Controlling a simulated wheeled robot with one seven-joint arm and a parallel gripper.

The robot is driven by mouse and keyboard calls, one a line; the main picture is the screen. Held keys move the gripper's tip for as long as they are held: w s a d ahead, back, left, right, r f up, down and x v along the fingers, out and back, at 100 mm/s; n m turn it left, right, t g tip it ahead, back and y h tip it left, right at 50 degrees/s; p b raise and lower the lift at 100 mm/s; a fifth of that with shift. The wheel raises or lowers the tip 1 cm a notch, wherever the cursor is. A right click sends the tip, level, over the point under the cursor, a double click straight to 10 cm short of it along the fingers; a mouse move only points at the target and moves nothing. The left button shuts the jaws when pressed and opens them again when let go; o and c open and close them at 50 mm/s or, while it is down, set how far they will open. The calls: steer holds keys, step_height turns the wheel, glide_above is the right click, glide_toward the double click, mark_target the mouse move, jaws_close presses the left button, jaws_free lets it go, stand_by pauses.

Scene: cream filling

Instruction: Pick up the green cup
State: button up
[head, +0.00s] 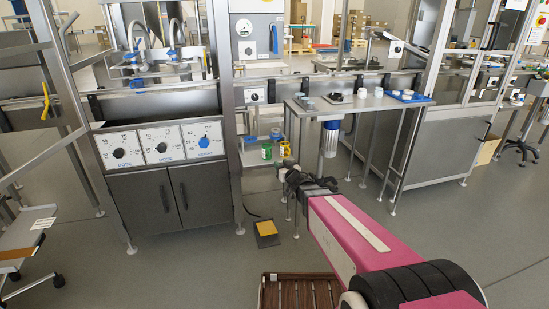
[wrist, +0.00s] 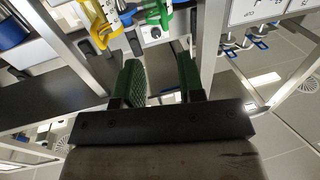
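The green cup (head: 266,151) stands on a low shelf below the worktop in the head view, left of a yellow cup (head: 284,148). In the wrist view the green cup (wrist: 158,12) shows at the top edge, partly cut off, with the yellow cup (wrist: 103,22) to its left. My gripper (head: 284,172) is in front of the shelf in the head view. In the wrist view my gripper (wrist: 160,78) has its two green-padded fingers apart, with nothing between them. The green cup lies beyond the fingertips and is not touched.
Blue items (head: 276,133) lie on the shelf near the cups. A worktop (head: 335,106) with small parts and a blue tray (head: 408,97) is above right. A blue-and-white cylinder (head: 329,138) hangs beneath it. A yellow foot pedal (head: 266,229) is on the floor.

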steer(key=shift+a+r+x, duration=0.15)
steer(key=shift+x, duration=2.55)
steer(key=shift+a+r+x, duration=0.15)
steer(key=shift+x, duration=2.55)
steer(key=shift+s, duration=0.2)
jaws_close()
